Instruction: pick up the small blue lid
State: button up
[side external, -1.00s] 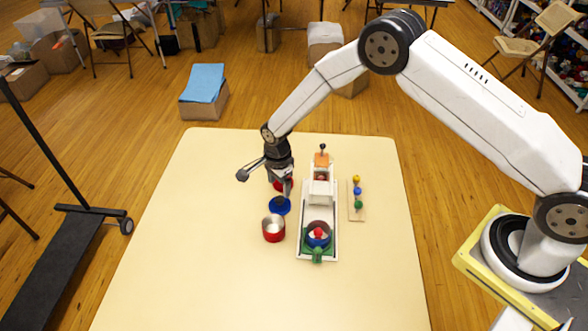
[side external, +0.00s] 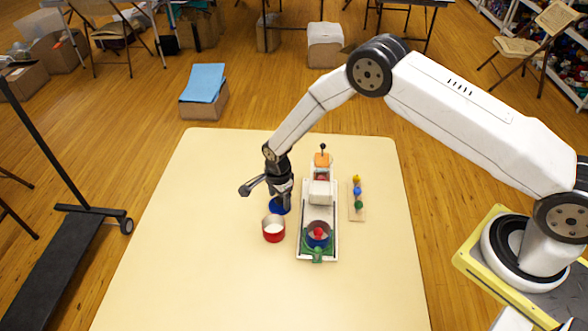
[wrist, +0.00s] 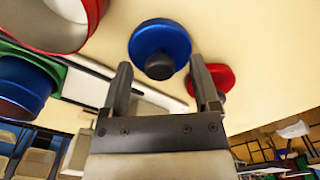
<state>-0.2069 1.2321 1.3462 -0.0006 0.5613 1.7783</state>
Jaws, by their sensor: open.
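The small blue lid (side external: 273,209) lies on the table, partly hidden by my gripper (side external: 284,205) in the side view. In the wrist view the blue lid (wrist: 148,36) shows as a round disc with a dark knob. My gripper (wrist: 160,64) is open and empty. In the wrist view its fingertips lie below the lid, to the left and right of the knob's line. I cannot tell whether they touch the lid. A red lid (wrist: 221,76) with a dark knob is partly behind the right finger; in the side view my gripper hides it.
An open red pot (side external: 273,236) stands just in front of the blue lid. To the right is a white tray-like toy (side external: 303,215) with a blue pot (side external: 311,241) on its green end. The table's left and front are clear.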

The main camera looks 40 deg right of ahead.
aim_at(280, 198)
grip_shut()
jog(key=shift+r, duration=0.2)
dwell(0.3)
notch_tip(280, 198, up, 10)
jog(key=shift+f, duration=0.15)
dwell(0.5)
dwell(0.6)
